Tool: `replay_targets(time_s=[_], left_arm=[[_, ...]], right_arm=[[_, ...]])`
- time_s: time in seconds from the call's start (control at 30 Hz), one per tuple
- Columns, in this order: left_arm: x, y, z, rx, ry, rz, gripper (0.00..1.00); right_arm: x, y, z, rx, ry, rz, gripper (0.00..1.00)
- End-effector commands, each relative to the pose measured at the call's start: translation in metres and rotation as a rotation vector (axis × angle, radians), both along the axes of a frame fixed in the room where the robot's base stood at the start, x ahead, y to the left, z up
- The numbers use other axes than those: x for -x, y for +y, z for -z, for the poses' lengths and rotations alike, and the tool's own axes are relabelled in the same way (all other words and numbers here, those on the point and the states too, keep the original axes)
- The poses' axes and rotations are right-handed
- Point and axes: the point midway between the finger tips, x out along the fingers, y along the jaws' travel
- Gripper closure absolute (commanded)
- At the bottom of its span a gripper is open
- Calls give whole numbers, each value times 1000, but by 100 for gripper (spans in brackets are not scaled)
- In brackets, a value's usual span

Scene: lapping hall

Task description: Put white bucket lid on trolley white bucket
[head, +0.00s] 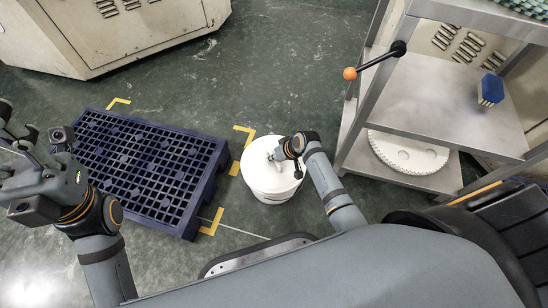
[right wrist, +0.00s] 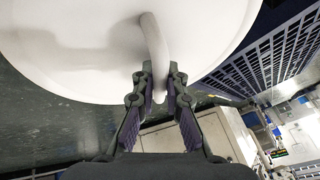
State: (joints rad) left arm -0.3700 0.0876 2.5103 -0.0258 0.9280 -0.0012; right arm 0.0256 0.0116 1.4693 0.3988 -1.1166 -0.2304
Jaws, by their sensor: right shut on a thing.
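A white bucket (head: 272,196) stands upright right of the blue pallet, low in the head view. A round white lid (head: 260,154) shows at its top; I cannot tell whether it is seated or held just above the rim. My right gripper (head: 275,156) is at the lid's right side. In the right wrist view, the fingers (right wrist: 160,88) are shut on the curved white handle (right wrist: 154,50) of the lid (right wrist: 70,45), which fills the upper left. The bucket is not distinguishable there. My left gripper (head: 22,140) is open and empty at the far left.
A dark blue slatted pallet (head: 200,192) lies left of the bucket, with yellow floor marks (head: 235,168) beside it. A steel shelf unit (head: 440,105) stands right, holding a blue brush (head: 491,89) and a white toothed disc (head: 408,152). An orange-knobbed lever (head: 350,73) juts left. Green floor is clear behind the bucket.

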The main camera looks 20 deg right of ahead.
Motion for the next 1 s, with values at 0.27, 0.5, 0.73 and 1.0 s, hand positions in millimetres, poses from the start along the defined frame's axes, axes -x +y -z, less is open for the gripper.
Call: replay_targets(time_s=[0.27, 0.5, 0.73, 1.0], left_arm=[[0, 0, 0, 0, 1, 0, 60], [0, 0, 3, 0, 1, 0, 60], [0, 0, 5, 0, 0, 0, 60], [0, 0, 5, 0, 0, 0, 60]], right_arm=[[0, 0, 1, 0, 0, 0, 100], [0, 0, 5, 0, 0, 0, 100], [0, 0, 10, 0, 0, 0, 100], [0, 0, 11, 0, -1, 0, 67]])
